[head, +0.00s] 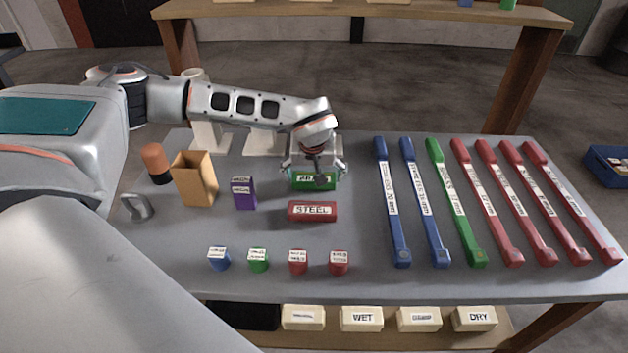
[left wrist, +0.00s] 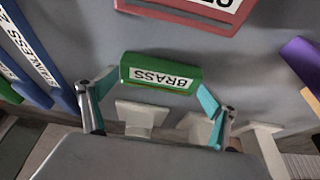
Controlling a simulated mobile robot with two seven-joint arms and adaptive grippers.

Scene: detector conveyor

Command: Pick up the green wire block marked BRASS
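The green block marked BRASS (head: 327,184) lies on the grey table, under my left gripper (head: 314,172), which partly covers it in the head view. In the left wrist view the green block (left wrist: 135,72) shows with its BRASS label upside down. My left gripper (left wrist: 155,88) is open there, with one teal-padded finger toward each end of the block. The block is not clamped. I cannot tell whether the fingertips touch it. My right gripper is in neither view.
A red STEEL block (head: 312,218) lies just in front. A purple block (head: 244,204), an orange-brown box (head: 195,190) and an orange-topped cylinder (head: 155,158) stand left. Long blue, green and red handled bars (head: 391,200) lie right. Several small cubes (head: 258,266) line the front.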

